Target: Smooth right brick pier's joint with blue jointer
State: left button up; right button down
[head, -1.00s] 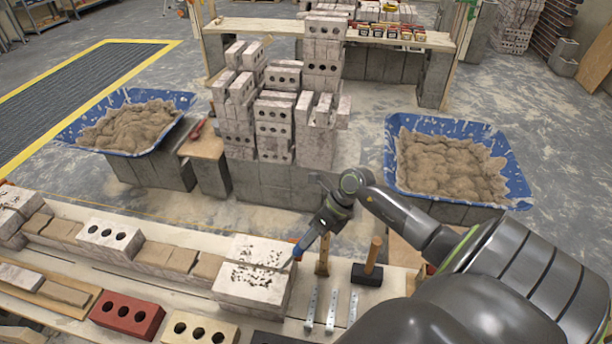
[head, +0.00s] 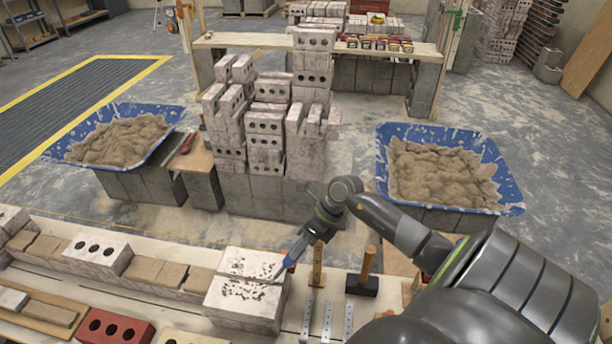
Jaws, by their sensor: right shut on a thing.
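The right brick pier (head: 244,302) is a pale, mortar-flecked block at the right end of the brick row on the bench. A joint line runs across its speckled top. My right gripper (head: 304,243) is shut on the blue jointer (head: 291,256), which points down and left. The jointer's tip is at the pier's upper right edge; I cannot tell whether it touches the joint. My left gripper is out of view.
Blue mortar tubs stand at the left (head: 168,148) and right (head: 381,165). Stacked bricks (head: 270,125) rise behind the bench. A red brick (head: 115,328) lies in front.

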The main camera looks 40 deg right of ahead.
jog(key=shift+w+a, duration=0.3)
jog(key=shift+w, duration=0.1)
notch_tip(320, 180, up, 6)
jog(key=p, duration=0.3)
jog(key=shift+r+p, duration=0.15)
jog(key=shift+p, duration=0.25)
dwell(0.5)
